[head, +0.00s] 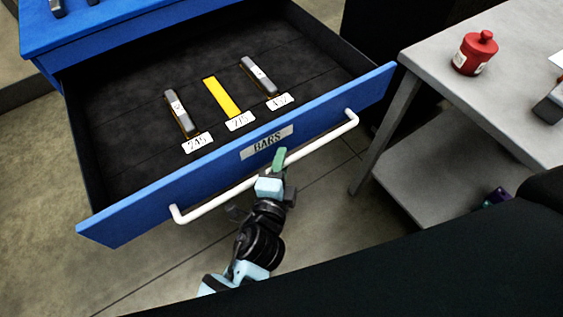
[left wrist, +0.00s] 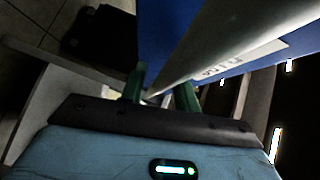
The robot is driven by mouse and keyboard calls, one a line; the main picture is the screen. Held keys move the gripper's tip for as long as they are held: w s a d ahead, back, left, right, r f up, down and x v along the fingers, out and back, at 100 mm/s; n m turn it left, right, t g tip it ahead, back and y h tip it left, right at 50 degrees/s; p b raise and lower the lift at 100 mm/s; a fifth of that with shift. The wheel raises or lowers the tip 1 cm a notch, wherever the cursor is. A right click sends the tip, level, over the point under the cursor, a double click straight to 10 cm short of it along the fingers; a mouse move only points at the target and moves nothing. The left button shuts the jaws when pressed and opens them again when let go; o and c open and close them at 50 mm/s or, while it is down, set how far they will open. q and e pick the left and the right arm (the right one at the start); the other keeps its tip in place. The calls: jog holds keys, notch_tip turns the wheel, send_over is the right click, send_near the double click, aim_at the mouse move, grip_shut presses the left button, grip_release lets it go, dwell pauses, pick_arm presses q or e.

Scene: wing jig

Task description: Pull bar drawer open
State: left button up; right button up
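The blue bar drawer (head: 330,115), with a label reading BARS (head: 267,142), stands pulled well out of the blue cabinet (head: 85,28). Its white bar handle (head: 215,205) runs along the front. My left gripper (head: 278,165) is at the middle of this handle, with a green fingertip showing above it. In the left wrist view, the handle (left wrist: 205,45) runs between the two green fingers (left wrist: 162,92), which appear closed around it. The drawer front (left wrist: 160,30) is just beyond. My right gripper is not in view.
Inside the drawer lie two grey bars (head: 180,112) (head: 259,76) and a yellow strip (head: 222,97), with number cards before them. A grey table (head: 430,50) with a red lidded pot (head: 474,53) stands close to the drawer's right end. Floor (head: 150,260) shows in front.

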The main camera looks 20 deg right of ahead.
pick_arm(q)
jog(key=shift+o, duration=0.3)
jog(key=shift+s, duration=0.1)
jog(key=v, duration=0.7)
jog(key=shift+s+a+p, duration=0.2)
jog(key=shift+s+p, duration=0.05)
jog(key=shift+p, duration=0.15)
